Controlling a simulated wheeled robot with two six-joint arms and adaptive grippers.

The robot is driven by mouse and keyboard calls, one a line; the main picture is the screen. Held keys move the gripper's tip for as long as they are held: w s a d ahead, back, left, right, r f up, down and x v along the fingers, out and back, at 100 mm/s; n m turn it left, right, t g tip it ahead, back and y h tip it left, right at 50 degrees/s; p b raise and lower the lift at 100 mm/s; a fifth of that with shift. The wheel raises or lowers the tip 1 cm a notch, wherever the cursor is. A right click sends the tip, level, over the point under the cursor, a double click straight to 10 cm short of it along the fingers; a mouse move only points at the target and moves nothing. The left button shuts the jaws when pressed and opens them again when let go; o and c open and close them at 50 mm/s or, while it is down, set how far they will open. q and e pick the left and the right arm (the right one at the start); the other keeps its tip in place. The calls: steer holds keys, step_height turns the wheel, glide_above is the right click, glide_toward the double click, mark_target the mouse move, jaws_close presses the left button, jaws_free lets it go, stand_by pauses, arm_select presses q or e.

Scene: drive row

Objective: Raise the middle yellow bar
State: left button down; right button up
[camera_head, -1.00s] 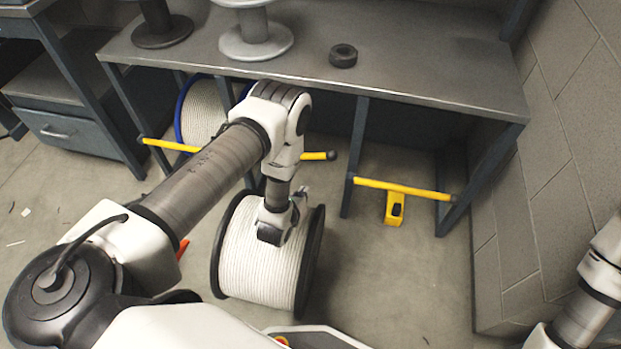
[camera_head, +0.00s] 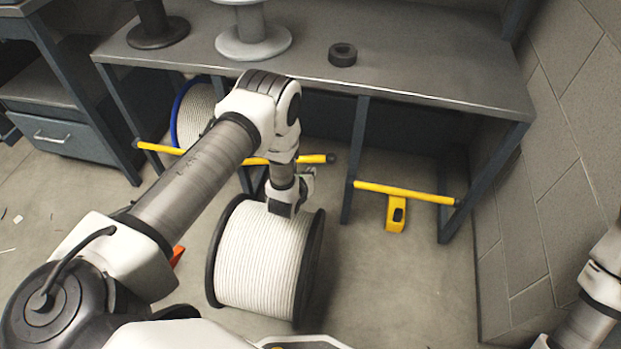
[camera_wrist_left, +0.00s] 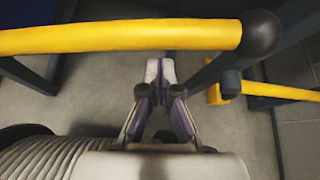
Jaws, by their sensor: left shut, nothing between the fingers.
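The middle yellow bar (camera_head: 300,159) crosses the middle bay under the bench, partly hidden behind my left arm. Its right end has a black knob. In the left wrist view the bar (camera_wrist_left: 120,37) spans the top, with the knob at its right end. My left gripper (camera_head: 309,173) is beyond the white spool's top, low and close to the bar, partly hidden by my wrist. In the left wrist view my left gripper (camera_wrist_left: 160,68) is shut and empty, its fingertips just below the bar in the picture. Contact cannot be told. My right gripper is out of view.
A white cable spool (camera_head: 262,258) lies on the floor below my left wrist. Another yellow bar (camera_head: 405,192) crosses the right bay above a yellow device (camera_head: 396,213). The bench top (camera_head: 420,80) overhangs the bars. A block wall (camera_head: 560,200) stands at right.

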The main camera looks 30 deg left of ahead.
arm_select(q)
steer(key=shift+r, duration=0.1)
steer(key=s+a+r+n+t+h+p, duration=0.1)
steer(key=a+r+n+h+p, duration=0.25)
steer(key=r+p, duration=0.75)
steer(key=s+a+r+n+t+h+p, duration=0.1)
steer(key=a+r+p, duration=0.1)
steer(key=a+r, duration=0.3)
steer(key=s+a+r+n+t+p, duration=0.1)
steer(key=s+a+r+n+p, duration=0.1)
steer(key=a, duration=0.7)
steer(key=shift+s+a+r+h+p, duration=0.3)
steer(key=shift+r+p, duration=0.4)
steer(key=shift+r, duration=0.65)
steer(key=shift+d+n, duration=0.1)
steer(key=shift+n, duration=0.15)
